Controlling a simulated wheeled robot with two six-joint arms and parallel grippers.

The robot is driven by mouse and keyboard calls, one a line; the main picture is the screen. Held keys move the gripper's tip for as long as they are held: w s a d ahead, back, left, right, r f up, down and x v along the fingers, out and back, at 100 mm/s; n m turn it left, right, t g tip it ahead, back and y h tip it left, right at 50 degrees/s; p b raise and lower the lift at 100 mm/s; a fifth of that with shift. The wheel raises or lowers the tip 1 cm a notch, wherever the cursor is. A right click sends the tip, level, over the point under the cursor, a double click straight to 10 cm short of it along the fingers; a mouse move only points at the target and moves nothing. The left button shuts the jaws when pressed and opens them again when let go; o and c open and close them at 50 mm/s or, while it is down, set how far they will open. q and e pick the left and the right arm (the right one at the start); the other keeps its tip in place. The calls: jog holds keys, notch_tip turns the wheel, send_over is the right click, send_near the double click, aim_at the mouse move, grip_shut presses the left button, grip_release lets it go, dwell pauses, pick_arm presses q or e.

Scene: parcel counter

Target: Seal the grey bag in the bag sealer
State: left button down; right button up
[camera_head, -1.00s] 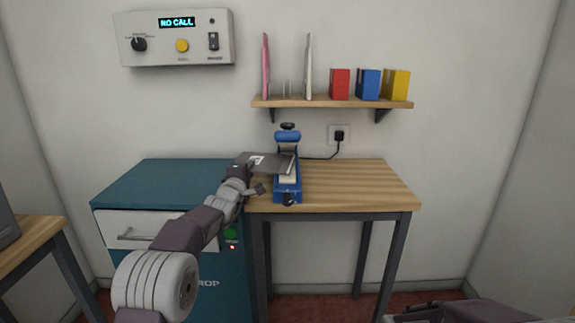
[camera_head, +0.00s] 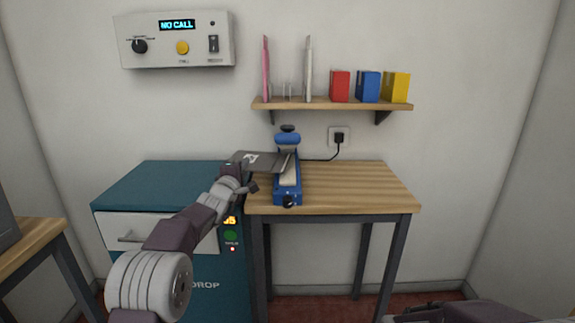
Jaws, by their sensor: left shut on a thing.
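The grey bag (camera_head: 262,160) is held roughly flat, with its right end at the blue bag sealer (camera_head: 288,194). I cannot tell whether that end lies between the sealer's jaws or just over its bed. The sealer stands on the wooden table with its blue-and-black upper arm (camera_head: 288,137) raised at the back. My left gripper (camera_head: 240,176) is shut on the bag's left part, at the table's left edge. Its fingertips are partly hidden. Part of my right arm shows at the bottom right; its gripper cannot be made out.
The wooden table (camera_head: 350,186) is clear right of the sealer. A teal drop cabinet (camera_head: 150,183) adjoins it at left. A wall shelf (camera_head: 335,104) above holds red, blue and yellow boxes and upright bags. A cord runs from the sealer to a wall socket (camera_head: 339,137).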

pick_arm(q)
jog(key=shift+a+p, duration=0.95)
jog(key=shift+a, duration=2.7)
